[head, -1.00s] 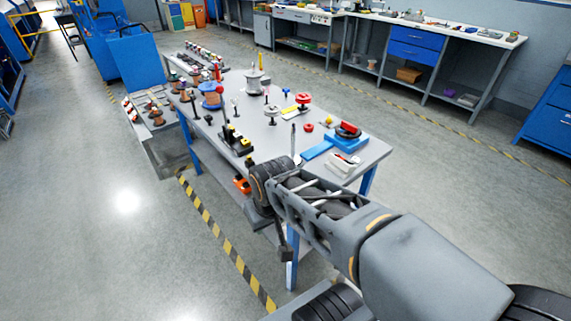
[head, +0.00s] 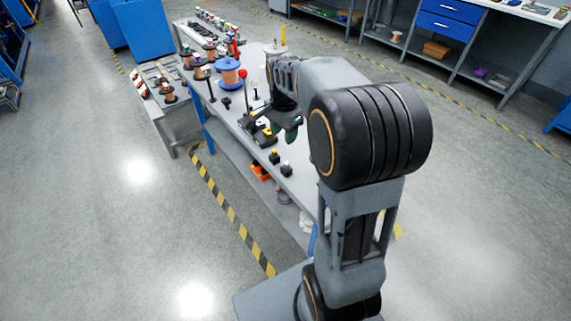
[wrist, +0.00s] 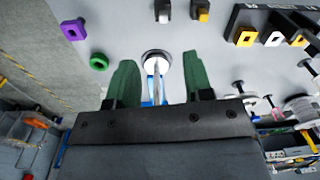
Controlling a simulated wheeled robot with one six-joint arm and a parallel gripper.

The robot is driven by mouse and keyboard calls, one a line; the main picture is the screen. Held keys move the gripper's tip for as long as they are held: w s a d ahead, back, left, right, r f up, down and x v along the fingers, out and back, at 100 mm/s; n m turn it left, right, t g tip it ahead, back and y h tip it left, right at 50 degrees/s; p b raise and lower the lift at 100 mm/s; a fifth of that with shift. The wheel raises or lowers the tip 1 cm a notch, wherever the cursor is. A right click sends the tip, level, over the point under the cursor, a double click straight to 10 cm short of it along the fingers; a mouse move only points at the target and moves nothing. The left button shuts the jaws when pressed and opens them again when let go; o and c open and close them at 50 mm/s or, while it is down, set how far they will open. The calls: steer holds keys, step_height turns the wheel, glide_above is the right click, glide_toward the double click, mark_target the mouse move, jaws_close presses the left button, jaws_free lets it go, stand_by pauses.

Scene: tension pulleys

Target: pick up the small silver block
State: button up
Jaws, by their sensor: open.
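My gripper (head: 291,133) hangs over the grey table top, pointing down, with two green fingers apart. In the wrist view my gripper (wrist: 160,66) is open, with no block between its fingers. A small black block with a silver-grey top (head: 286,169) sits near the table's front edge, below my gripper in the head view. What looks like the same silver block (wrist: 162,11) is at the top edge of the wrist view, beyond the fingertips and apart from them. A similar block with a yellow top (head: 274,156) stands beside it.
A white disc with a thin upright rod (wrist: 157,60) shows between my fingers in the wrist view. A dark rack with yellow and white pieces (head: 263,133) stands close by. Purple (wrist: 74,30) and green (wrist: 99,62) pieces lie left.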

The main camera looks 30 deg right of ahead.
steer(key=w+d+f+m, duration=0.1)
steer(key=f+m, duration=0.1)
glide_above(286, 163)
step_height(286, 163, down, 6)
steer(key=shift+w+f+b, duration=0.15)
steer(key=shift+b, duration=0.25)
steer(key=shift+d+f, duration=0.1)
steer(key=shift+f, duration=2.9)
jaws_close()
